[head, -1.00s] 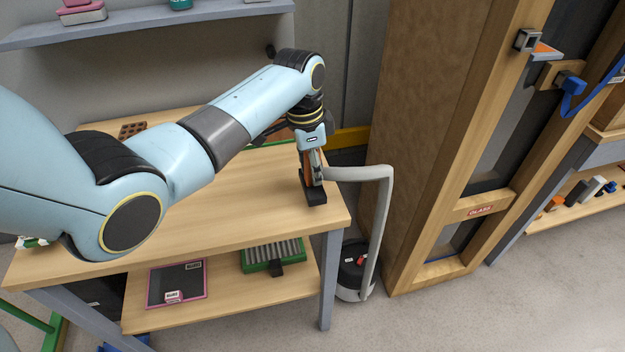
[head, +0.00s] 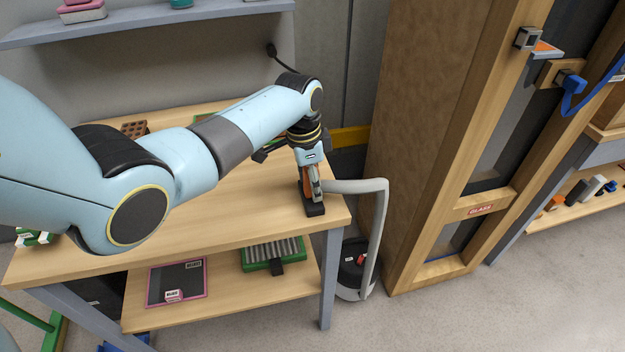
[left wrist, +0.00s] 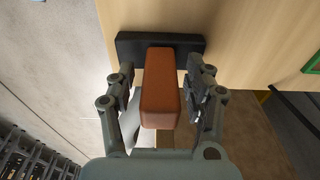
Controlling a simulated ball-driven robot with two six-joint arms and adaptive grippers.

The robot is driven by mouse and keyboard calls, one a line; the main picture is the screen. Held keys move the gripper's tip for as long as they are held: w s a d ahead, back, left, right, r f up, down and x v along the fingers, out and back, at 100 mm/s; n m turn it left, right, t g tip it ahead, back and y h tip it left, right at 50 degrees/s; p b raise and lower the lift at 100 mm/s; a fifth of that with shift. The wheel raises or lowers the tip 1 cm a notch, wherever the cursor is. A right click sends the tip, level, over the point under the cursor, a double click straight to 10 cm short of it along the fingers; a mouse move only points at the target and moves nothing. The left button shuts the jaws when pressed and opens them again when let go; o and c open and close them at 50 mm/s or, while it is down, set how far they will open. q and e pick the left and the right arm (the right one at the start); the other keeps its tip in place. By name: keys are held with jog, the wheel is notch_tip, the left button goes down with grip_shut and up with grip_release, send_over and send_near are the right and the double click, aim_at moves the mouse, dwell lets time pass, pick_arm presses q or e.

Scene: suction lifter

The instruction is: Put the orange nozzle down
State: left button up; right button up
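The orange nozzle (left wrist: 161,90) stands upright in the left wrist view, with its black foot (left wrist: 128,46) flat against the wooden table top. In the head view the black foot (head: 315,209) rests near the table's right front corner. My left gripper (head: 312,184) points down over the nozzle. In the left wrist view its fingers (left wrist: 160,80) are on either side of the nozzle, with a gap visible at the left, so it looks open around it. A grey hose (head: 350,186) leads right from the nozzle. My right gripper is not in view.
The hose runs down to a round black and grey unit (head: 356,262) on the floor beside the table (head: 210,225). A tall wooden frame (head: 425,130) stands to the right. A brown block with holes (head: 134,129) lies at the table's back left. The table's middle is clear.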

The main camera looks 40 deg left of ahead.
pick_arm(q)
jog(key=shift+r, duration=0.25)
jog(key=r, duration=0.7)
jog(key=s+a+r+p, duration=0.1)
jog(key=r, duration=0.3)
jog(key=shift+r, duration=0.35)
